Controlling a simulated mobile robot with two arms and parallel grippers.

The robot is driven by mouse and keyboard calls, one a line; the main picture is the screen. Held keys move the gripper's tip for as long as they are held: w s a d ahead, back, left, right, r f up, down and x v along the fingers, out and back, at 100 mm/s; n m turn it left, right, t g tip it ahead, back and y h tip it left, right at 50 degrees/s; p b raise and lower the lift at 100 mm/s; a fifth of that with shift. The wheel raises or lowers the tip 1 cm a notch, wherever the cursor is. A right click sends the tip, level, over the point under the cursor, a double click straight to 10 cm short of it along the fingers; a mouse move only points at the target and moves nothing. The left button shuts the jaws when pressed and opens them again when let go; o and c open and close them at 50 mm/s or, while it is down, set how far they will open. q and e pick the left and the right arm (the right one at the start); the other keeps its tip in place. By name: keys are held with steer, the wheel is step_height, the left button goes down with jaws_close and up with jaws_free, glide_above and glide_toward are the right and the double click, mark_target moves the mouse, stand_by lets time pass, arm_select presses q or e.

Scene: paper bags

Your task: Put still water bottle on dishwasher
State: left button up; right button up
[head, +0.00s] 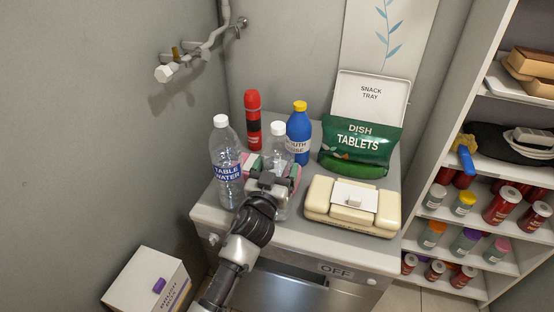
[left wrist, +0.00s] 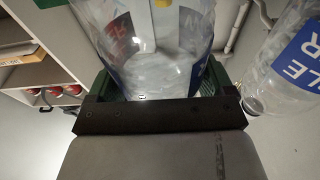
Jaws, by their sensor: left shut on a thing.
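A clear bottle with a white cap (head: 278,130) is in my left gripper (head: 271,172), upright over the dishwasher top. The gripper is shut around its middle. The gripper hides most of its label in the head view, so I cannot read its name there. In the left wrist view the clear bottle (left wrist: 150,60) fills the space between the green-padded fingers. I cannot tell if its base touches the top. The dishwasher (head: 300,245) is a grey-white appliance with an OFF display on its front. My right gripper is not in view.
On the dishwasher top stand a table water bottle (head: 226,165) to the left, a red bottle (head: 253,120), a blue bottle (head: 299,135), a green dish tablets bag (head: 358,145) and a cream box (head: 320,205). A snack tray (head: 371,95) leans behind. Shelves (head: 480,220) stand at right.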

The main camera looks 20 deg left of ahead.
arm_select(q)
steer(key=shift+d+f, duration=0.1)
stand_by(0.3)
steer(key=o, duration=1.7)
steer(key=shift+f, duration=0.3)
steer(key=shift+s, duration=0.1)
steer(key=shift+r, duration=0.15)
